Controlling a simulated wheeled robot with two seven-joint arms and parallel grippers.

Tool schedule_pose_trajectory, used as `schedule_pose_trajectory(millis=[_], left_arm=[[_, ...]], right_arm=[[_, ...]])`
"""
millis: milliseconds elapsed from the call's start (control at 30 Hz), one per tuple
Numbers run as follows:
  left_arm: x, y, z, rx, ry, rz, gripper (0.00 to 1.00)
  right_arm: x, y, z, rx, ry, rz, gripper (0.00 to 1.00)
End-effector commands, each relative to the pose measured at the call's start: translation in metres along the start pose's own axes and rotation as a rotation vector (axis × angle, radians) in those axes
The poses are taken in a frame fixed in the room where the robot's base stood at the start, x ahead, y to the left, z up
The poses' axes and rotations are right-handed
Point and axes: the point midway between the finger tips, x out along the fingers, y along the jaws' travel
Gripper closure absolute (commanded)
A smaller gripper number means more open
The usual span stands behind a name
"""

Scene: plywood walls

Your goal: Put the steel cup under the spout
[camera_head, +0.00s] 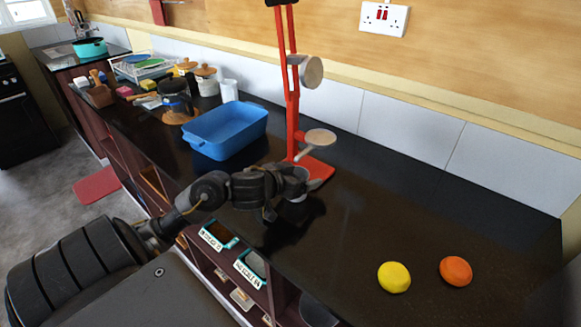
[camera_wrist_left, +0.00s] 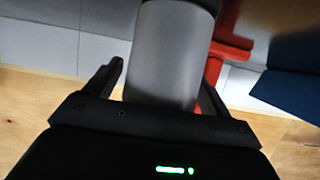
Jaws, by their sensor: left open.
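The steel cup (camera_wrist_left: 170,60) is a grey cylinder. In the wrist view it stands between the two fingers of my left gripper (camera_wrist_left: 160,82), which is open. A gap shows at the left finger; the right finger is close to the cup, and I cannot tell whether it touches. In the head view my left gripper (camera_head: 292,186) hides most of the cup (camera_head: 298,198), at the front of the red stand (camera_head: 290,110). The stand has a tilted round piece higher up and a pale disc (camera_head: 320,138) lower down. I cannot make out the spout clearly. My right gripper is out of view.
A blue basin (camera_head: 228,128) stands just left of the stand. A yellow (camera_head: 394,277) and an orange round object (camera_head: 455,271) lie at the right front. Jars and a dish rack crowd the far left counter.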

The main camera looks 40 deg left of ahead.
Motion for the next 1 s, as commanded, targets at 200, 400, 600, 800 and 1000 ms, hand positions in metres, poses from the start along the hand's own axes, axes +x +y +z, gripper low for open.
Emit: schedule_pose_trajectory(millis=[200,400,600,800,1000], left_arm=[[-0.038,0.0,-0.002,0.007,-0.003,0.0,0.17],[-0.081,0.001,-0.003,-0.004,-0.007,0.003,0.17],[-0.105,0.002,-0.005,-0.008,-0.007,0.007,0.17],[-0.117,0.001,-0.002,-0.003,-0.004,0.003,0.17],[-0.12,0.0,0.0,0.001,-0.001,-0.001,0.17]], right_arm=[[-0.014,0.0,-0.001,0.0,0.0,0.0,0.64],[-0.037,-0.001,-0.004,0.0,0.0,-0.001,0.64],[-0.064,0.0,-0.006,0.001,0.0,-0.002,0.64],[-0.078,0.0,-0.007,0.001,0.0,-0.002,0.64],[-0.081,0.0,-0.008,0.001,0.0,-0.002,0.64]])
